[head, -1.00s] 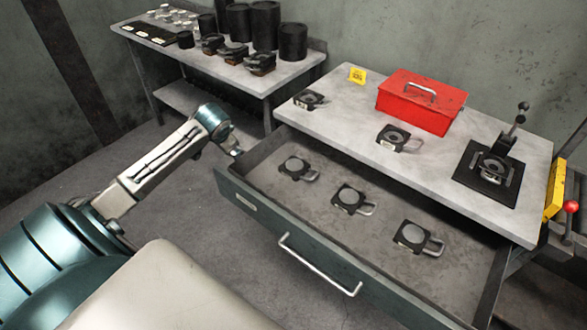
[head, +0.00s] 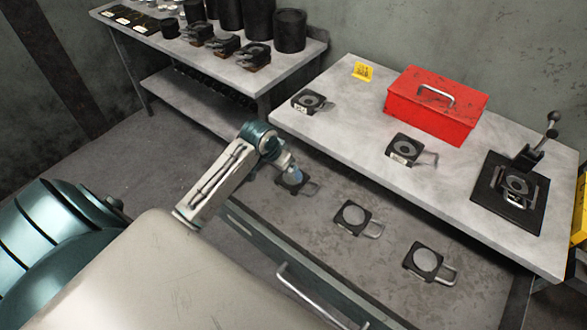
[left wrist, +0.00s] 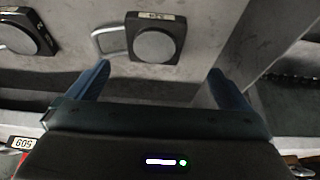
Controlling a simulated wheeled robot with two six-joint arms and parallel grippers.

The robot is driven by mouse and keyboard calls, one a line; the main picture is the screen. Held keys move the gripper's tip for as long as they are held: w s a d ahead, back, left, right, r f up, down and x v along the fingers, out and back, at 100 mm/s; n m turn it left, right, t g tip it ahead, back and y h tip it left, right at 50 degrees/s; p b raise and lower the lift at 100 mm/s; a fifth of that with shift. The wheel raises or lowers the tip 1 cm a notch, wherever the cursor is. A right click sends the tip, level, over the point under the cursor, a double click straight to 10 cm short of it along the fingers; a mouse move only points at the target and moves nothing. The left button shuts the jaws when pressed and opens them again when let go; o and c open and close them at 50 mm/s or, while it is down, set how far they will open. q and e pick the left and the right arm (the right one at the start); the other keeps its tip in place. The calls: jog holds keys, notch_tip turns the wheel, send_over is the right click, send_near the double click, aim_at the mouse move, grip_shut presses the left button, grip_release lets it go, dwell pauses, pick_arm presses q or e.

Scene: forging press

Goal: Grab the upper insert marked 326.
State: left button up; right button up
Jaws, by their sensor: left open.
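Several dark square inserts with round grey discs and wire handles lie in the open drawer. The left one (head: 290,181) is partly hidden by my left gripper (head: 294,174); the middle (head: 353,216) and right (head: 425,260) ones are clear. In the left wrist view, one insert (left wrist: 155,44) lies just beyond my open, empty fingers, its handle to the left and a small label on its edge. Another insert (left wrist: 22,35) shows at upper left. I cannot read 326 on any label. My right gripper is not in view.
The worktop carries two ring-faced inserts (head: 310,102) (head: 405,150), a red box (head: 435,104), a yellow tag (head: 363,71) and a black lever fixture (head: 481,206). The drawer's front wall and handle (head: 310,298) lie near my arm. A back table (head: 190,57) holds black cylinders.

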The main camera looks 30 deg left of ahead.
aim_at(292, 177)
pick_arm(q)
jog(key=x, duration=0.3)
jog(key=shift+d+f, duration=0.35)
jog(key=shift+f, duration=0.05)
jog(key=shift+w+a+f, duration=0.1)
jog(key=shift+w+f, duration=0.05)
jog(key=shift+f, duration=0.2)
jog(key=x, duration=0.1)
jog(key=p+x, duration=0.1)
jog(key=x, duration=0.2)
jog(key=shift+d+p, duration=0.3)
jog(key=shift+p, duration=0.1)
jog(key=shift+w+a+f, duration=0.1)
jog(key=shift+w+f, duration=0.05)
jog(key=shift+f, duration=0.25)
jog(key=c, duration=1.8)
jog(key=shift+w+r, duration=0.1)
jog(key=shift+r, duration=0.05)
jog(key=shift+c, duration=0.8)
